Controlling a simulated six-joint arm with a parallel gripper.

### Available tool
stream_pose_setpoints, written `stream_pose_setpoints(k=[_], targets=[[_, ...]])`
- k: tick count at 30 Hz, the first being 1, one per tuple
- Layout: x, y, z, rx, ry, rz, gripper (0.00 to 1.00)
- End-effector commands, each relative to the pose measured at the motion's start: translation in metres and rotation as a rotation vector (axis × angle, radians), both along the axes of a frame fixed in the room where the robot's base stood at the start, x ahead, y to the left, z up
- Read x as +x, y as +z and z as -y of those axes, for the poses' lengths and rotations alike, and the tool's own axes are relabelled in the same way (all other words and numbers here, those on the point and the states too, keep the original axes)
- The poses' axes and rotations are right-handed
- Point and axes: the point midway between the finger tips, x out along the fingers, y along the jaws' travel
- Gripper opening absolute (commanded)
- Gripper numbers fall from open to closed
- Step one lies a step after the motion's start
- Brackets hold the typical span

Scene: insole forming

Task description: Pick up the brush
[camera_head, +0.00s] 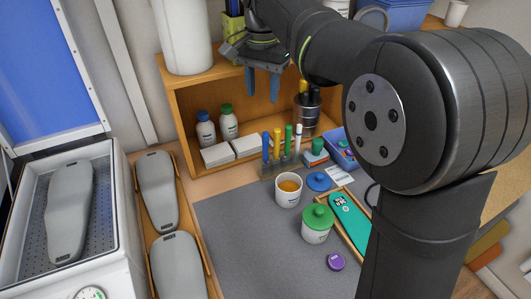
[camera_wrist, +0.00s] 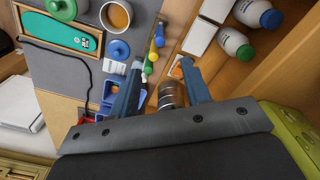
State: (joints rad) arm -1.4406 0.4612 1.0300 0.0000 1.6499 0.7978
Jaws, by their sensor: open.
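My gripper (camera_head: 261,90) hangs open and empty in front of the upper part of the wooden shelf, its two blue fingers pointing down. In the wrist view the fingers of my gripper (camera_wrist: 162,66) are spread apart. A metal cup (camera_head: 306,118) with dark and yellow handles stands in the shelf; it also shows beyond the fingers in the wrist view (camera_wrist: 171,96). A small rack holds upright blue, yellow (camera_head: 277,142), green and white handles at the shelf's front. I cannot tell which of these handles is the brush.
A cup of amber liquid (camera_head: 288,190), a green-lidded jar (camera_head: 317,224) and a teal insole (camera_head: 348,220) are on the grey mat (camera_head: 240,235). White bottles (camera_head: 228,122) stand inside the shelf (camera_head: 180,108). A blue bin (camera_head: 338,148) lies right of the rack. The mat's front left is clear.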

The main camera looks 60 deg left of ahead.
Motion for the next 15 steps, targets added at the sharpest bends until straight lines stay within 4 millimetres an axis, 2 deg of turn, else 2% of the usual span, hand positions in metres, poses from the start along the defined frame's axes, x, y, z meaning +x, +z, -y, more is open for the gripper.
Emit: stream_pose_setpoints(k=[9,15], targets=[[0.0,-0.07,0.001,-0.006,0.002,-0.001,0.44],[0.001,-0.103,0.0,-0.003,0.003,0.0,0.44]])
